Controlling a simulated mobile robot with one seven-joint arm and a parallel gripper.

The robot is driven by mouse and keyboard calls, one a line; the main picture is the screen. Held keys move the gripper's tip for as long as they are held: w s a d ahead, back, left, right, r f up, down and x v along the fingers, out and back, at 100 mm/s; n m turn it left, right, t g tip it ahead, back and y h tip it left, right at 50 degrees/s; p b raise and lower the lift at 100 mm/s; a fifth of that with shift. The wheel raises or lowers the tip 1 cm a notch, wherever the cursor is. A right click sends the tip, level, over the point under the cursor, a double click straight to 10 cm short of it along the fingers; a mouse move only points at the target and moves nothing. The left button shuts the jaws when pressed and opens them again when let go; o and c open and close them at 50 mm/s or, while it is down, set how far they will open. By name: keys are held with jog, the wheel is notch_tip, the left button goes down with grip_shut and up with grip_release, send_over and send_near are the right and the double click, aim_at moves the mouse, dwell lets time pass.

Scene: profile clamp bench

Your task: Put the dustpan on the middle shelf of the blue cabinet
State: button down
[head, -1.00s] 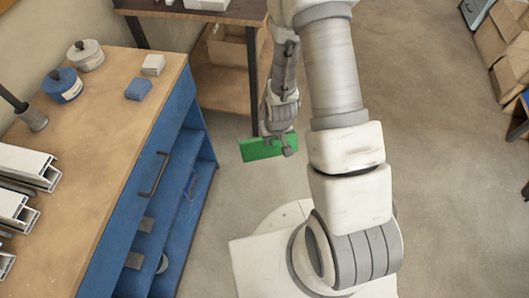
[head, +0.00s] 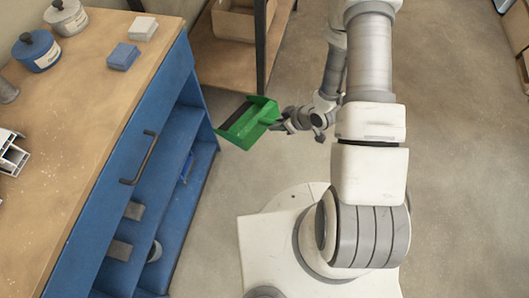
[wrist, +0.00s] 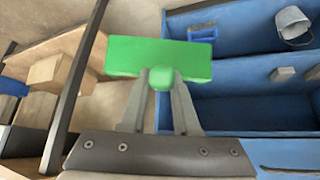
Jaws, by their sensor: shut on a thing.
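A green dustpan (head: 250,122) is held in my gripper (head: 283,122), which is shut on its handle. In the wrist view the dustpan (wrist: 160,58) stands in front of my gripper (wrist: 161,82) and covers part of the cabinet behind. The blue cabinet (head: 98,190) stands at the left under a wooden top, and its open shelves face right. In the head view the dustpan is in the air just right of the cabinet's far end, apart from it. In the wrist view the cabinet shelves (wrist: 235,98) lie behind and to the right of the dustpan.
Grey blocks (head: 118,250) and a small ring-shaped thing lie on the cabinet's shelves. Lidded pots (head: 36,51) and a blue block (head: 123,57) stand on the bench top. A dark-legged table with a cardboard box (head: 240,18) is behind.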

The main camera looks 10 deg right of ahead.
jog(key=s+a+f+n+g+y+b, duration=0.1)
jog(key=s+a+f+n+y+b, duration=0.3)
jog(key=a+f+b, duration=0.15)
jog(key=w+a+f+b, duration=0.2)
jog(key=w+a, duration=0.1)
jog(key=a, duration=0.5)
jog(key=w+a+f+b, duration=0.1)
jog(key=w+a+b, duration=0.1)
jog(key=a, duration=0.5)
jog(key=w+a+f+n+b, duration=0.1)
jog(key=w+a, duration=0.3)
jog(key=a, duration=0.4)
jog(key=shift+a+f+b, duration=0.3)
jog(key=shift+f+b, duration=0.5)
jog(key=shift+w, duration=0.1)
grip_release()
jog(key=shift+f, duration=0.1)
jog(key=shift+d, duration=0.1)
jog(key=s+d+r+p, duration=0.3)
jog(key=s+d, duration=0.1)
jog(key=d, duration=0.6)
jog(key=shift+s+r+p, duration=0.2)
jog(key=shift+r+p, duration=0.1)
dwell(0.6)
